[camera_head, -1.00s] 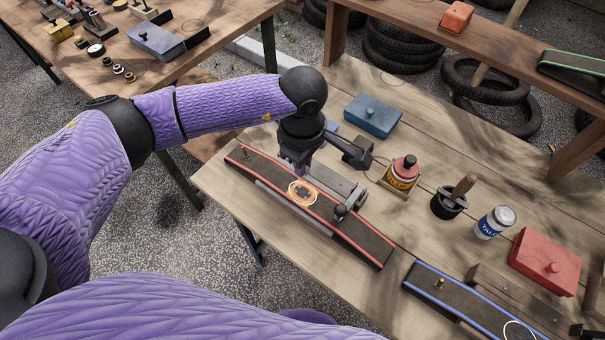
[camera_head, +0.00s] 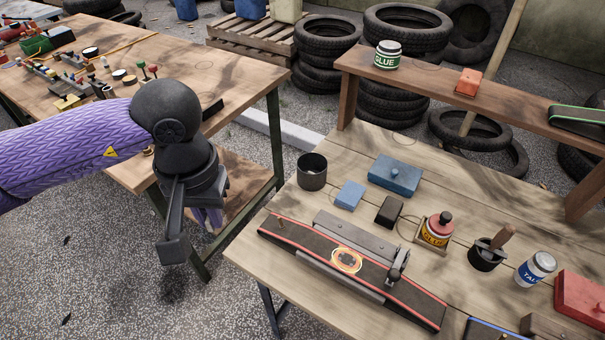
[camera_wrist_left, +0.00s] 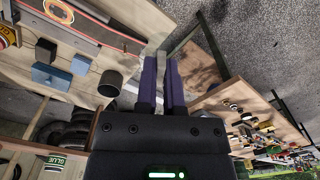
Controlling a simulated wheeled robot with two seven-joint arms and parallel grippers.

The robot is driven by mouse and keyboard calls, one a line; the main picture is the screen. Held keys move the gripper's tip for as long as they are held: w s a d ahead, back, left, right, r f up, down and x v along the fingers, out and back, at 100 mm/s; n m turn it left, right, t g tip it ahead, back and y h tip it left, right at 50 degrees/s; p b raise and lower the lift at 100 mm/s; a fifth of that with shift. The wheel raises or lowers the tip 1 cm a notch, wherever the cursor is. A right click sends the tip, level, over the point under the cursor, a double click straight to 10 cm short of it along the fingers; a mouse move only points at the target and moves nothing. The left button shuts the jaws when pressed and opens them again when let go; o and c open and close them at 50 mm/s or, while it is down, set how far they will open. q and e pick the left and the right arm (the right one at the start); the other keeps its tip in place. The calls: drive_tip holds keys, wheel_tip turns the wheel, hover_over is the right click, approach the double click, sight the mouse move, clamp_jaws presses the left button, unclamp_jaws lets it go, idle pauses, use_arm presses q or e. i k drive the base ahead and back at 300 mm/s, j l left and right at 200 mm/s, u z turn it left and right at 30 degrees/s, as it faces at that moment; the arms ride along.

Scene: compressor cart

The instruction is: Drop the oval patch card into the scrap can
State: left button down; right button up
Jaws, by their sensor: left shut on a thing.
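My left gripper (camera_head: 208,217) hangs over the gap left of the near bench, its fingers mostly hidden behind the wrist. In the left wrist view its purple fingers (camera_wrist_left: 161,82) are shut on a thin grey piece (camera_wrist_left: 160,66). This fits the patch card seen edge-on, but no oval outline shows. A dark open can (camera_head: 312,172), apparently the scrap can, stands upright at the near bench's back left, right of the gripper and apart from it. It also shows in the left wrist view (camera_wrist_left: 110,84). My right gripper is not in view.
Beside the can are a blue block (camera_head: 349,195), a blue box (camera_head: 395,176) and a black block (camera_head: 389,211). A red-edged strip (camera_head: 420,302) with an orange-ringed oval lies in front. A cluttered second bench (camera_head: 215,75) stands at left.

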sight(316, 183)
drive_tip(key=j+z, duration=0.3)
drive_tip(key=i+j+z, duration=0.1)
drive_tip(key=j+z, duration=1.25)
drive_tip(key=z, duration=0.15)
drive_tip(key=k+j+z, duration=0.1)
drive_tip(key=j+z, duration=0.75)
